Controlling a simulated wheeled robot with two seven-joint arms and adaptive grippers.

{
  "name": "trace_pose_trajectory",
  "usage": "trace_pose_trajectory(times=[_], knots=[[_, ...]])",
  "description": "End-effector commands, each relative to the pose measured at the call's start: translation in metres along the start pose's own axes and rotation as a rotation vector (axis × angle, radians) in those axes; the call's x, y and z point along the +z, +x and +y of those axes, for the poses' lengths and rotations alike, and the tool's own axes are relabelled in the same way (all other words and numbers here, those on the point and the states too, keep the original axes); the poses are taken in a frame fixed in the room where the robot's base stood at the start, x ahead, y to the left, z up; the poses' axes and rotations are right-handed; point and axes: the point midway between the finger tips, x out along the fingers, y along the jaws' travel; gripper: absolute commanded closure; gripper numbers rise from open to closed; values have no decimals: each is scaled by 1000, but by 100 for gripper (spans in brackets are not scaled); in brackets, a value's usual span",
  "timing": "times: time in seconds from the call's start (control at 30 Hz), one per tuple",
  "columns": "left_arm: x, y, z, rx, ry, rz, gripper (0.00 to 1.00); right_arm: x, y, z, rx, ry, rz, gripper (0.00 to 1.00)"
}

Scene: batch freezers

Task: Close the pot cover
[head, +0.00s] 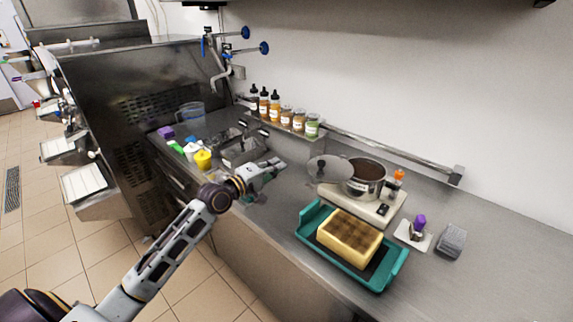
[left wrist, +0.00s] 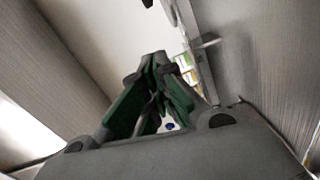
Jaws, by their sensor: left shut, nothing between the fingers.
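The pot (head: 366,180) is a steel pot standing open on a pale appliance, with dark contents showing inside. The round grey pot cover (head: 331,171) is off the opening, at the pot's left side; whether it is hinged to the pot I cannot tell. My left gripper (head: 279,164) is to the left of the cover, apart from it, over the counter by the sink. In the left wrist view its fingers (left wrist: 158,80) meet at the tips with nothing between them. The pot and cover are not recognisable in that view. My right gripper is not in view.
A teal tray (head: 311,217) with a yellow block (head: 349,238) lies in front of the pot. An orange-capped bottle (head: 397,180) stands right of the pot. Several sauce bottles (head: 275,106) line the wall shelf. Yellow (head: 203,160) and other small containers sit left of the gripper.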

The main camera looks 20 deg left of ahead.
Motion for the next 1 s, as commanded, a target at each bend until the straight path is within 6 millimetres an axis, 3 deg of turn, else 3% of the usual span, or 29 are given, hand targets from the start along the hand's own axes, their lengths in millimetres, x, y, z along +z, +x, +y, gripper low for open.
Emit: trace_pose_trajectory(times=[1.0], knots=[[0,64,0,1,-1,0,100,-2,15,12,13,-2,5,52]])
